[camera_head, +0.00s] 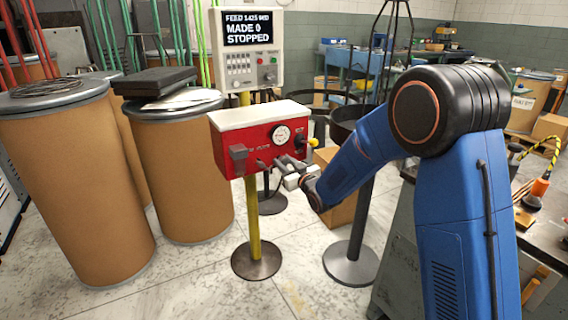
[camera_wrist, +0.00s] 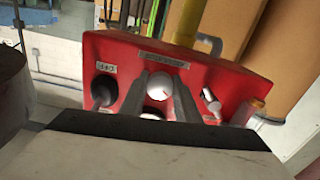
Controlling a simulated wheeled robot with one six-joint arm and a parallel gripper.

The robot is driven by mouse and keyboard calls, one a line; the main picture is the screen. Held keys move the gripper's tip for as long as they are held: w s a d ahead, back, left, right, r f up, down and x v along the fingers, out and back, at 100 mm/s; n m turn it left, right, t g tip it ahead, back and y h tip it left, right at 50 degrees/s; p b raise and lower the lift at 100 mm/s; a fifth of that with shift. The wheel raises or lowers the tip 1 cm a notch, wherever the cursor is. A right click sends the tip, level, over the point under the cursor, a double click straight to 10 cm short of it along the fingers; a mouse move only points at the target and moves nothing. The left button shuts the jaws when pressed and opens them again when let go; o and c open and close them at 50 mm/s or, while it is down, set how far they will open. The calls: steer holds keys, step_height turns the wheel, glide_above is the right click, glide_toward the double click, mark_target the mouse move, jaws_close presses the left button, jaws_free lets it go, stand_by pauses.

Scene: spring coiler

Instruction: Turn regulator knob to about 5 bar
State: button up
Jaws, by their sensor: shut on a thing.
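The red regulator panel (camera_head: 229,160) with a white top stands on a yellow post. Its round white pressure gauge (camera_head: 282,135) faces me, but its reading is too small to tell. My gripper (camera_head: 284,163) is at the panel's front, below the gauge. In the wrist view the panel (camera_wrist: 215,80) appears upside down. My two gripper fingers (camera_wrist: 161,92) are shut on the regulator knob (camera_wrist: 159,86), whose pale round face shows between them. In the head view the fingers and wrist hide the knob.
A yellow knob (camera_head: 314,142) sticks out at the panel's right end. A grey lever (camera_wrist: 211,102) is beside the fingers in the wrist view. The display (camera_head: 248,27) reads "MADE 0 STOPPED". Brown drums (camera_head: 180,165) stand at left; a cardboard box (camera_head: 343,208) is behind my arm.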

steer(key=m, duration=0.3)
steer(key=shift+m, duration=0.4)
steer(key=m, duration=0.3)
steer(key=shift+m, duration=0.3)
steer(key=m, duration=1.2)
steer(key=shift+m, duration=0.4)
steer(key=m, duration=0.5)
steer(key=shift+m, duration=0.4)
steer(key=o, duration=1)
steer(key=shift+o, duration=0.2)
